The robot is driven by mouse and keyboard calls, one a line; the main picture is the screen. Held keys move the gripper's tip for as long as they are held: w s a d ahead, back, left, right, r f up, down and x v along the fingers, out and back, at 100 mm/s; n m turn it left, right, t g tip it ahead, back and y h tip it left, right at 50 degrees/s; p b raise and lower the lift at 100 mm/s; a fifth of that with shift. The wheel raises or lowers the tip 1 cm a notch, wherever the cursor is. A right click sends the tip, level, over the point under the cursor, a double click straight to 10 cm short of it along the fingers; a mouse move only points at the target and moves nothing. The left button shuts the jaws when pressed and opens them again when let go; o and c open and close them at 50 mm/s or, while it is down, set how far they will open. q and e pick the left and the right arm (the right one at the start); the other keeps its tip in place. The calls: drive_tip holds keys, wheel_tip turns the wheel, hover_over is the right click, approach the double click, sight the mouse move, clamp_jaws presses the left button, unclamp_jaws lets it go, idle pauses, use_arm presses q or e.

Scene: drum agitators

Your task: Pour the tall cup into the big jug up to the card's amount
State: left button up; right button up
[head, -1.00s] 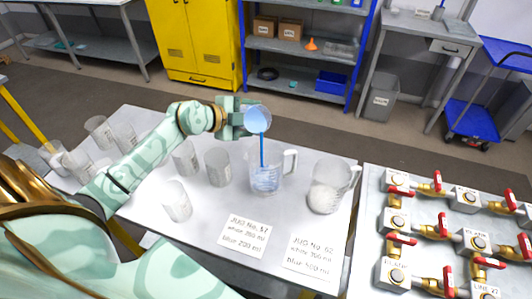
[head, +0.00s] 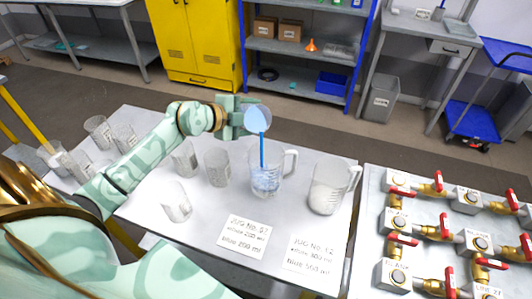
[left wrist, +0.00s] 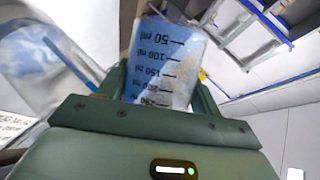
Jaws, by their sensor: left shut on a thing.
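My left gripper (head: 240,117) is shut on a tall clear cup (head: 258,119) and holds it tipped above a jug (head: 267,182). A blue stream runs from the cup down into this jug, which has a handle and holds some blue liquid. In the left wrist view the cup (left wrist: 163,62) shows its ml marks and blue liquid inside, between my fingers. A second jug (head: 328,188) to the right holds white liquid. Two cards lie in front, the left card (head: 244,236) and the right card (head: 310,258), each with white and blue amounts. My right gripper is not in view.
Several clear cups stand on the left of the table, one cup (head: 217,167) close to the pouring jug and another cup (head: 176,201) near the front. A panel (head: 440,250) with red-handled valves is at the right.

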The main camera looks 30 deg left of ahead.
use_arm(q)
drive_tip(key=shift+w, duration=0.2)
drive_tip(key=shift+s+r, duration=0.1)
drive_tip(key=shift+s, duration=0.05)
drive_tip(key=shift+b, duration=0.3)
idle(0.5)
drive_tip(key=shift+m+y+b, duration=0.3)
drive_tip(key=shift+b, duration=0.1)
drive_tip(key=shift+f, duration=0.25)
drive_tip(key=shift+d+t+b, duration=0.1)
drive_tip(key=shift+t+b, duration=0.2)
drive_tip(key=shift+b, duration=0.05)
